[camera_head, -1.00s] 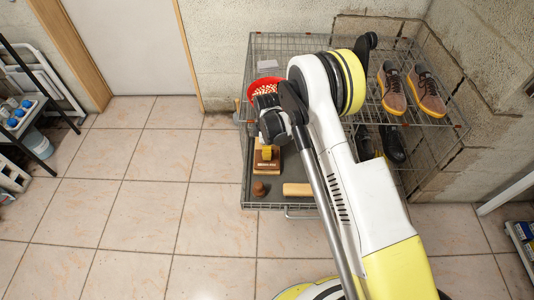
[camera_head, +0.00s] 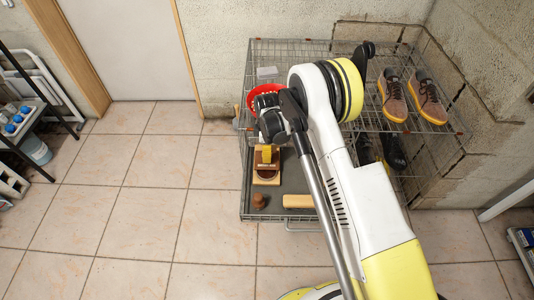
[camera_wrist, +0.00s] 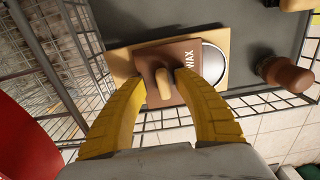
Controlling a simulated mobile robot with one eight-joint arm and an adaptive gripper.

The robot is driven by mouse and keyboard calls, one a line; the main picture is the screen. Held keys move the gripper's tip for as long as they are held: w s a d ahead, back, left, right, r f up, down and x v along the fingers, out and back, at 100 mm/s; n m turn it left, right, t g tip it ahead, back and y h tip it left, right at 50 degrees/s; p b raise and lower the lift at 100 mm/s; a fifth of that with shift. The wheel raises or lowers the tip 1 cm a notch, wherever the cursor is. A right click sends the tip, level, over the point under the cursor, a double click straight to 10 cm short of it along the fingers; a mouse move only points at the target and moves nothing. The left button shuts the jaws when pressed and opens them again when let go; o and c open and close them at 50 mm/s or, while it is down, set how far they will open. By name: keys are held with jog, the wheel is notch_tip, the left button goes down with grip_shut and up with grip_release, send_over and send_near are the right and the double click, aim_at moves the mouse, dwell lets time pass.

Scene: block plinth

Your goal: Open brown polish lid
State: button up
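The brown polish lid (camera_wrist: 186,52) is a flat brown plate with "WAX" lettering and a tan knob (camera_wrist: 163,84). My gripper (camera_wrist: 162,80) has its yellow fingers closed around the knob. The lid sits raised or shifted over its light wooden base (camera_wrist: 122,64), and part of a round silver-rimmed tin (camera_wrist: 213,64) shows beside it. In the head view, the base (camera_head: 275,181) stands on the lower shelf, with the dark round tin opening (camera_head: 266,174) visible below the yellow fingers (camera_head: 267,154). My arm hides part of the lid there.
A brown knob-shaped piece (camera_wrist: 286,75) stands near the base, by the shelf's wire edge. A wooden block (camera_head: 297,201) lies to its right. The grey lower shelf (camera_head: 247,208) has bare areas.

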notch_tip(320, 180, up, 12)
dwell(0.6)
jog(key=shift+c, duration=0.4)
